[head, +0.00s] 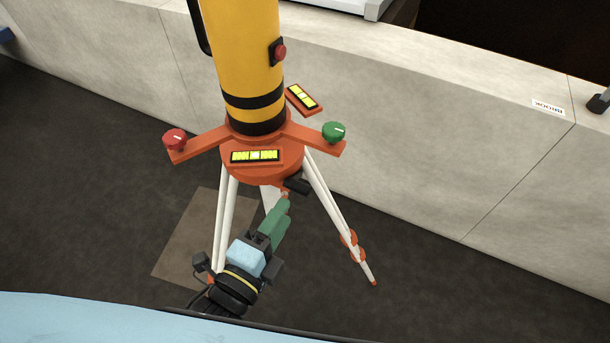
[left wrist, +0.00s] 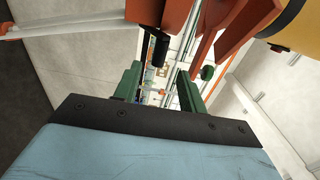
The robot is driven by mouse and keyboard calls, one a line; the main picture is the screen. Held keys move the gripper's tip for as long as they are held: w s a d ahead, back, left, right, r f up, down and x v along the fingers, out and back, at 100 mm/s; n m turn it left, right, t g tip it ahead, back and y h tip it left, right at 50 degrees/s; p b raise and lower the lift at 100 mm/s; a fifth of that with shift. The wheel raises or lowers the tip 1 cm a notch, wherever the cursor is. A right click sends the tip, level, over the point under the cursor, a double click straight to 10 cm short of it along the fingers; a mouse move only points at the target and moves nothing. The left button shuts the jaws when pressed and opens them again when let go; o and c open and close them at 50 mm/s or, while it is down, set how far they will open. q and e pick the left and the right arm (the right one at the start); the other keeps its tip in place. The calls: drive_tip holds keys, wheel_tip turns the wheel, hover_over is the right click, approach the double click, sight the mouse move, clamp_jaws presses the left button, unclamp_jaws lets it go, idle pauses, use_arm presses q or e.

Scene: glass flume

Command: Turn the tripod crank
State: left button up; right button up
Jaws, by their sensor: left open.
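The tripod (head: 227,215) stands on the dark floor with white legs and an orange head (head: 285,148). The crank's black handle (head: 297,186) sticks out under the head's front; its orange arm (head: 284,190) is mostly hidden by my gripper. My left gripper (head: 284,206), with green fingers, reaches up from below, its tips just under the crank. In the left wrist view my two fingers (left wrist: 158,82) are apart, and the black handle (left wrist: 159,47) shows ahead, above the gap between them. I see nothing held. My right gripper is not in view.
A yellow cylinder (head: 244,50) with a red button stands on the head. A red knob (head: 175,139), a green knob (head: 333,132) and two yellow level vials surround it. A pale low wall (head: 420,130) runs behind. A brown floor plate (head: 190,240) lies below left.

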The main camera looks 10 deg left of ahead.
sight(303, 184)
use_arm(q)
drive_tip(key=p+x, duration=0.1)
drive_tip(key=x, duration=0.9)
drive_tip(key=shift+f, duration=0.1)
clamp_jaws()
